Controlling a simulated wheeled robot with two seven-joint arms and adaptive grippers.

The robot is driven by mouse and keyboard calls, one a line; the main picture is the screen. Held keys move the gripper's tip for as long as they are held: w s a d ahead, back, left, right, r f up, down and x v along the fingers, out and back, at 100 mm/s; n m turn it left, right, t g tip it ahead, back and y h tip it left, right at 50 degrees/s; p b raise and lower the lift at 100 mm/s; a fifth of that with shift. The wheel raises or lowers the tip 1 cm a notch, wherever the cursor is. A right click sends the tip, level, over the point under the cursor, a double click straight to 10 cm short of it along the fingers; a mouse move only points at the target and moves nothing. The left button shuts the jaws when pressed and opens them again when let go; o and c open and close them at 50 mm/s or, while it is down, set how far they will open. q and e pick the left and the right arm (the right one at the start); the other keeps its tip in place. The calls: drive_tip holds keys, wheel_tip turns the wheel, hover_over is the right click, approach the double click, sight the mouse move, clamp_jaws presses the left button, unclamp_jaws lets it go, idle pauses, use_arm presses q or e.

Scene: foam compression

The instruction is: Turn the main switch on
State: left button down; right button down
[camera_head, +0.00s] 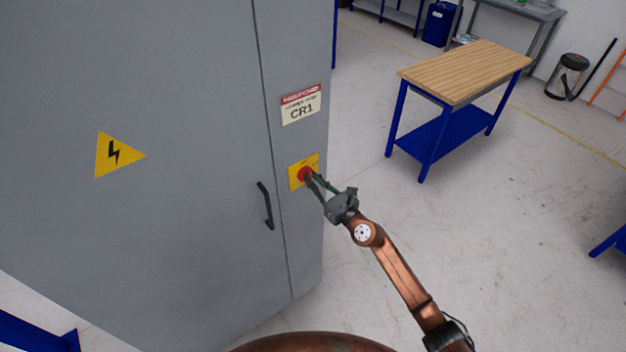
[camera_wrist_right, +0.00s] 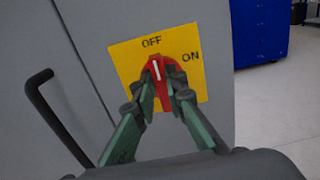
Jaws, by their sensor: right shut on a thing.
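The main switch is a red rotary knob (camera_head: 303,174) on a yellow plate (camera_head: 294,183) on the front of a grey cabinet (camera_head: 200,90). In the right wrist view the knob (camera_wrist_right: 157,69) has a white mark that points up toward the OFF label (camera_wrist_right: 151,41). The ON label (camera_wrist_right: 191,57) is to the right. My right gripper (camera_head: 310,178) reaches the knob from the lower right. In the right wrist view its two green fingers (camera_wrist_right: 162,90) are closed on the knob's sides and partly hide it. My left gripper is not in view.
A black door handle (camera_head: 266,206) stands out left of the switch plate. A CR1 sign (camera_head: 301,105) is above it and a yellow warning triangle (camera_head: 117,154) is on the door. A wood-topped blue table (camera_head: 466,70) stands behind. The floor right of the cabinet is clear.

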drive_tip(key=shift+m, duration=0.3)
drive_tip(key=m+p, duration=0.1)
drive_tip(key=m, duration=0.2)
drive_tip(key=shift+w+d, duration=0.1)
drive_tip(key=shift+w+d+f+m+p, duration=0.15)
drive_tip(key=shift+m+p, duration=0.65)
drive_tip(key=shift+m, duration=1.6)
drive_tip(key=shift+d+f+m+p, duration=0.15)
drive_tip(key=shift+m+p, duration=0.7)
drive_tip(key=shift+m, duration=1.55)
drive_tip(key=shift+w+d+f+m+p, duration=0.2)
drive_tip(key=shift+m+p, duration=0.6)
drive_tip(key=shift+m, duration=1.6)
drive_tip(key=shift+s+a+f, duration=0.1)
drive_tip(key=shift+a, duration=0.05)
drive_tip(key=c, duration=2)
unclamp_jaws()
drive_tip(key=shift+o, duration=0.2)
